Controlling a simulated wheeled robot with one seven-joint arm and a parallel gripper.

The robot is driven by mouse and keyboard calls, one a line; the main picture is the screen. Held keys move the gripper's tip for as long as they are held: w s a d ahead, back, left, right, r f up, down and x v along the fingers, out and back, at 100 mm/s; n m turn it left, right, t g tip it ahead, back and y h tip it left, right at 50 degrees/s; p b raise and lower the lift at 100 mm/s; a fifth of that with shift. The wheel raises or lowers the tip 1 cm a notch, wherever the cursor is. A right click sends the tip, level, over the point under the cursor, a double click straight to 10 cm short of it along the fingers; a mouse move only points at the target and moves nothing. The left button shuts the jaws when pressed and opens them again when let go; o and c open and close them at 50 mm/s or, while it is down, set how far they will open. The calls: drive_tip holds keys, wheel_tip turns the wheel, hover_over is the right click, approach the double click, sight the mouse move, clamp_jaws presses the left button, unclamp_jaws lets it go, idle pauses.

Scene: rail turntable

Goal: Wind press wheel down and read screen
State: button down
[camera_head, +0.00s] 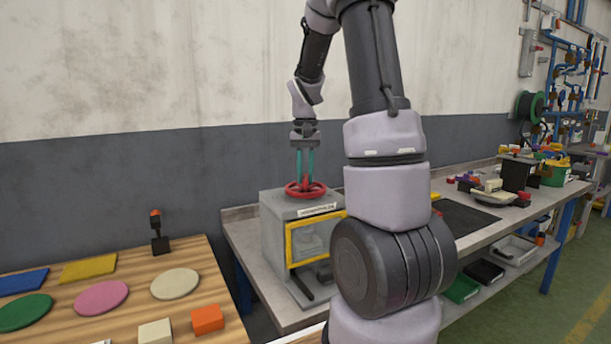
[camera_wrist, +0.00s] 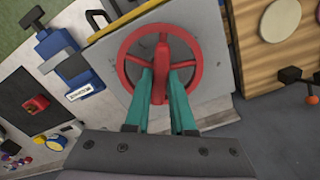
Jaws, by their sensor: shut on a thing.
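The press is a grey box (camera_head: 270,222) on the workbench, with a yellow-framed window in its front. The red press wheel (camera_head: 318,190) lies flat on its top. My gripper (camera_head: 305,180) points straight down at the wheel from above. In the wrist view the wheel (camera_wrist: 190,47) shows its round rim and a raised red bar across its middle. My green fingers (camera_wrist: 162,85) are shut on that red bar, one on each side. A small label with unreadable text sits on the press's top front edge. I cannot make out a lit screen; my arm hides the right side of the press.
A wooden table (camera_head: 215,290) at the left holds coloured discs, plates, an orange block (camera_head: 207,320) and a small lever switch (camera_head: 158,232). The workbench right of my arm holds a dark mat (camera_head: 465,218) and several tools and bins. A wall stands close behind.

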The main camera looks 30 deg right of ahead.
drive_tip(key=m, duration=0.4)
drive_tip(key=shift+m, duration=0.3)
drive_tip(key=m, duration=0.3)
drive_tip(key=shift+m, duration=0.3)
drive_tip(key=m, duration=0.4)
drive_tip(key=shift+m, duration=0.3)
drive_tip(key=m, duration=0.3)
drive_tip(key=shift+m, duration=0.3)
drive_tip(key=m, duration=0.4)
drive_tip(key=shift+m, duration=0.3)
drive_tip(key=m, duration=0.3)
drive_tip(key=shift+m, duration=0.3)
drive_tip(key=m, duration=0.3)
drive_tip(key=shift+m, duration=2)
